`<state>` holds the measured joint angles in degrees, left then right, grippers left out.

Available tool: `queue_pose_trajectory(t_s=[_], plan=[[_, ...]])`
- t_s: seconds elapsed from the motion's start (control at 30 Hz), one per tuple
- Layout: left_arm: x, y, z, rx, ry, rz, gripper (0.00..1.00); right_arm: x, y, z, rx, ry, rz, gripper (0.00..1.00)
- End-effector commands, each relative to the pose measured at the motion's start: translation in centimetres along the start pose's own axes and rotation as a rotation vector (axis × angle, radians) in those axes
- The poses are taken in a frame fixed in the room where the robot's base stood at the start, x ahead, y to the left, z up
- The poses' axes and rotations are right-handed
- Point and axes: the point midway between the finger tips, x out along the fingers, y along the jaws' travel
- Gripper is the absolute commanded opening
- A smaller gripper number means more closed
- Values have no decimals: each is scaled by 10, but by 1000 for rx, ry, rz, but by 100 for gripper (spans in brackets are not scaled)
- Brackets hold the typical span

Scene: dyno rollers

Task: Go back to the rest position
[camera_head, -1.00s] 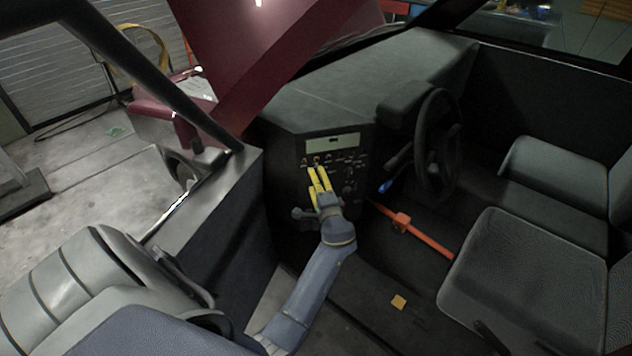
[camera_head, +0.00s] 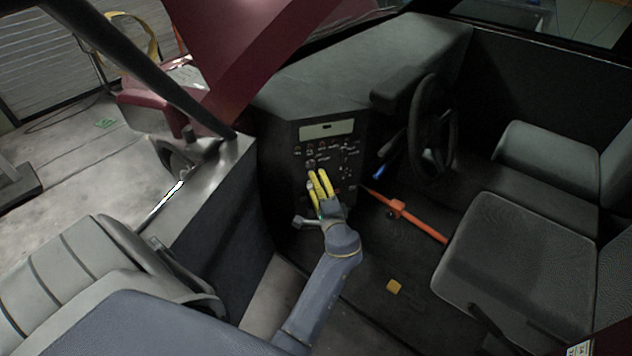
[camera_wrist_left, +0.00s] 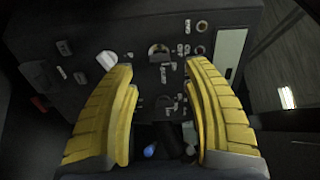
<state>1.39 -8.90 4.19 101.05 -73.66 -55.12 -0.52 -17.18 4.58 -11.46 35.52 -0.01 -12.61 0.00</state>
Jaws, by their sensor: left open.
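My left gripper (camera_head: 317,176) is in front of the dashboard's control panel (camera_head: 327,150), low on its face. Its yellow fingers are apart, with nothing between them. In the left wrist view the two fingers of the left gripper (camera_wrist_left: 160,70) frame the panel's switches and knobs (camera_wrist_left: 160,55) from a short distance, and the panel's pale display (camera_wrist_left: 229,52) is at the right. The fingers hide part of the lower panel in the head view. I cannot tell whether a fingertip touches a control. My right gripper is not in view.
A steering wheel (camera_head: 432,130) is right of the panel. Grey seats (camera_head: 510,265) fill the right. The door side (camera_head: 205,205) bounds the left.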

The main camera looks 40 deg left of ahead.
Motion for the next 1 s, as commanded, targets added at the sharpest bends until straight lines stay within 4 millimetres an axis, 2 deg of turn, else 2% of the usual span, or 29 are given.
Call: queue_pose_trajectory(t_s=[0.37,0.47,0.57,0.63,0.8,0.9,1.0], plan=[[0,0,-1,-3,4,0,51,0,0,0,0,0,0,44],[0,5,-10,-41,43,21,51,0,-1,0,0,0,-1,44],[-4,36,-29,-94,110,100,51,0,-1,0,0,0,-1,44],[-11,68,-47,-135,168,178,51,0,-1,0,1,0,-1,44],[-45,166,-80,-229,296,410,51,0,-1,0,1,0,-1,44],[-73,225,-85,-276,341,548,51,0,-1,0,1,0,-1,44],[-105,281,-81,-319,364,684,51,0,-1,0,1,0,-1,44]])
